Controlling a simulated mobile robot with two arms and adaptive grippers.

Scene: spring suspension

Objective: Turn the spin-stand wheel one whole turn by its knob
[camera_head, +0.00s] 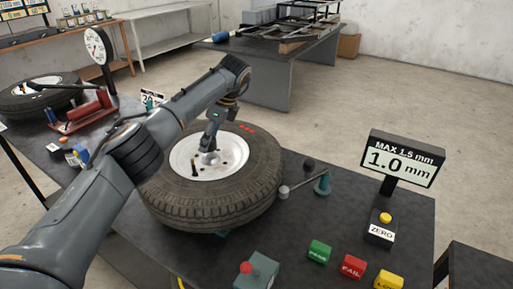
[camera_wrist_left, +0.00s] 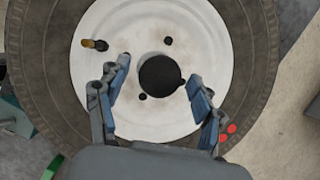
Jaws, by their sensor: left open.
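The spin-stand wheel lies flat on the dark table, with a black tyre (camera_head: 245,195) and a white rim (camera_head: 232,163). The rim also fills much of the wrist view (camera_wrist_left: 205,60). A short peg (camera_head: 194,168), dark with a brass-coloured end, stands on the rim and looks like the knob. In the wrist view the peg (camera_wrist_left: 95,44) is at the upper left, outside the jaws. My left gripper (camera_head: 209,152) points down over the wheel's middle. Its blue-padded fingers (camera_wrist_left: 160,90) are spread around the dark centre hole in that view, holding nothing. My right gripper is not in view.
A dial arm on a teal stand (camera_head: 322,184) is close right of the tyre. A display (camera_head: 402,160) reads 1.0 mm, above a ZERO button (camera_head: 381,228). A grey box with a red button (camera_head: 257,271) and coloured blocks (camera_head: 353,267) line the front. Another tyre (camera_head: 45,98) lies at left.

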